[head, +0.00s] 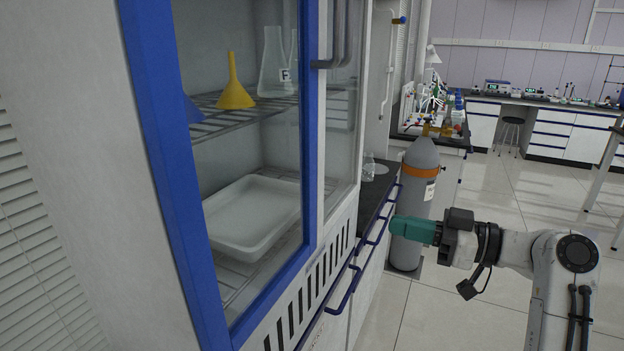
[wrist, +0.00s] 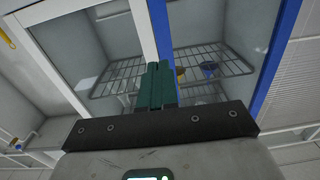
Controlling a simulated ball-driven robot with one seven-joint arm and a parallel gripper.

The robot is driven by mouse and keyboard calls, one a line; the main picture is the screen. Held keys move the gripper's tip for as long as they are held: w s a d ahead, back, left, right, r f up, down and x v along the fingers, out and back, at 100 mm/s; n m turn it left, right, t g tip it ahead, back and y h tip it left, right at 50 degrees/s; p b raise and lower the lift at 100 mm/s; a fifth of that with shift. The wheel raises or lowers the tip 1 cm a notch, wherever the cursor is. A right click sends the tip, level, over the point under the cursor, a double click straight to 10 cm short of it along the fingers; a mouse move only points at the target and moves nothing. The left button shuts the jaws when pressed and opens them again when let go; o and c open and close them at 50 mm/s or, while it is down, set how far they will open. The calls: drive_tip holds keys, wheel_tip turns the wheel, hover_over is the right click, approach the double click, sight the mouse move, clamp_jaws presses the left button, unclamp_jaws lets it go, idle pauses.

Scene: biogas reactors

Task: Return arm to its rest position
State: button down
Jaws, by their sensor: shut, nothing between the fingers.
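My gripper (head: 398,228) is at the right of the head view, on my arm that reaches in from the right. Its green fingers point left toward the cabinet front and hold nothing. In the wrist view the two green fingers (wrist: 157,66) are together, with the cabinet behind them. The cabinet (head: 222,170) has a blue frame and wire shelves. The gripper is apart from the gas cylinder in the head view, overlapping its outline.
A grey gas cylinder (head: 417,185) with an orange band stands beside a bench with blue handles (head: 345,290). The cabinet holds a yellow funnel (head: 236,90), flasks (head: 272,65) and a white tray (head: 215,226). Tiled floor (head: 530,190) lies open at the right.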

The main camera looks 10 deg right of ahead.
drive_tip(key=s+a+f+m+g+h, duration=0.1)
drive_tip(key=s+f+m+h, duration=0.2)
drive_tip(key=f, duration=0.6)
drive_tip(key=s+f+m+g+h, duration=0.1)
drive_tip(key=s+f+m+h, duration=0.1)
drive_tip(key=s+f, duration=0.5)
drive_tip(key=s+a+f+m+g+h, duration=0.1)
drive_tip(key=s+f+m+g+h, duration=0.15)
drive_tip(key=f, duration=0.75)
drive_tip(key=s+d+f+m+g+h, duration=0.1)
drive_tip(key=s+f+h, duration=0.1)
drive_tip(key=s, duration=0.6)
drive_tip(key=s+d+f+m+g+h+p, duration=0.1)
drive_tip(key=s+d+f+g+h, duration=0.1)
drive_tip(key=s, duration=0.6)
drive_tip(key=s+d+f+m+g+h, duration=0.1)
drive_tip(key=s+d+f+m+h, duration=0.1)
drive_tip(key=s+f, duration=0.3)
drive_tip(key=s+h, duration=0.1)
drive_tip(key=s, duration=0.2)
drive_tip(key=shift+s+d+f+g, duration=0.15)
drive_tip(key=shift+d+f+g, duration=0.1)
drive_tip(key=shift+f+g, duration=0.15)
